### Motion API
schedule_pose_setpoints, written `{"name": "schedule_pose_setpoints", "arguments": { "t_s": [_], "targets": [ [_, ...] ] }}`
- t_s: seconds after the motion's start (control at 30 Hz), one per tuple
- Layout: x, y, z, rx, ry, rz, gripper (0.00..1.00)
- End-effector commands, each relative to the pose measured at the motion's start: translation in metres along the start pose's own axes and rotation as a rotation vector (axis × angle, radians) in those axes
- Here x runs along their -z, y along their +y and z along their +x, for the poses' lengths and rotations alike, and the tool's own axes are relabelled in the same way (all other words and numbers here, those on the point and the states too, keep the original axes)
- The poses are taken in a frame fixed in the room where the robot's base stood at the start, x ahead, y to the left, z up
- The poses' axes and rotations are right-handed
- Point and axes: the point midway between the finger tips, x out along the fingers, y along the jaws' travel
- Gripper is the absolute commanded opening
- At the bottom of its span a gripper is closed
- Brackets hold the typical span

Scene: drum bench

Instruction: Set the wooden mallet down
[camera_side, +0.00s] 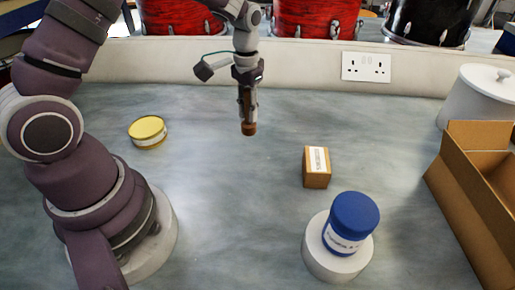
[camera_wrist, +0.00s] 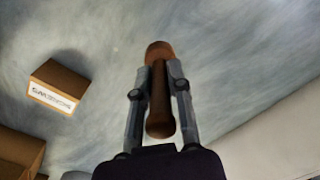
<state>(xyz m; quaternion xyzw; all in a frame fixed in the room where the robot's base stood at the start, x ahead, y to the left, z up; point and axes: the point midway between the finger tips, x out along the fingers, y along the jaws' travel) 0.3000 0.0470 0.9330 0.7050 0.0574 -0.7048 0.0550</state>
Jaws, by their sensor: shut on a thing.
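The wooden mallet (camera_side: 248,128) is brown and hangs upright below my gripper (camera_side: 246,92) in the side view. Its lower end appears to be above the bench top, though the exact gap is hard to judge. In the wrist view the mallet (camera_wrist: 159,95) lies between the two fingers of my gripper (camera_wrist: 160,85), which are shut on it. Its reddish-brown rounded end sticks out past the fingertips. Part of the mallet is hidden by the fingers.
A small labelled box (camera_side: 317,167) stands right of the mallet. A blue-lidded jar (camera_side: 352,222) sits on a white round stand (camera_side: 335,264). A yellow-topped tin (camera_side: 147,131) is at left. An open cardboard box (camera_side: 460,190) and white canister (camera_side: 478,100) are at right. Bench around the mallet is clear.

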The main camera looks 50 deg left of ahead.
Motion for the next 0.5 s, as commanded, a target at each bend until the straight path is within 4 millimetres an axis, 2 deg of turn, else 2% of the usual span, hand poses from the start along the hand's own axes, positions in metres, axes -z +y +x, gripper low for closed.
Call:
{"name": "schedule_pose_setpoints", "arguments": {
  "t_s": [0.1, 0.17, 0.5],
  "targets": [
    [-0.001, 0.000, 0.024, 0.000, -0.005, 0.001, 0.00],
    [-0.001, 0.001, 0.031, 0.000, -0.003, 0.002, 0.00],
    [0.000, 0.001, 0.035, 0.000, -0.001, 0.003, 0.00]
  ]
}}
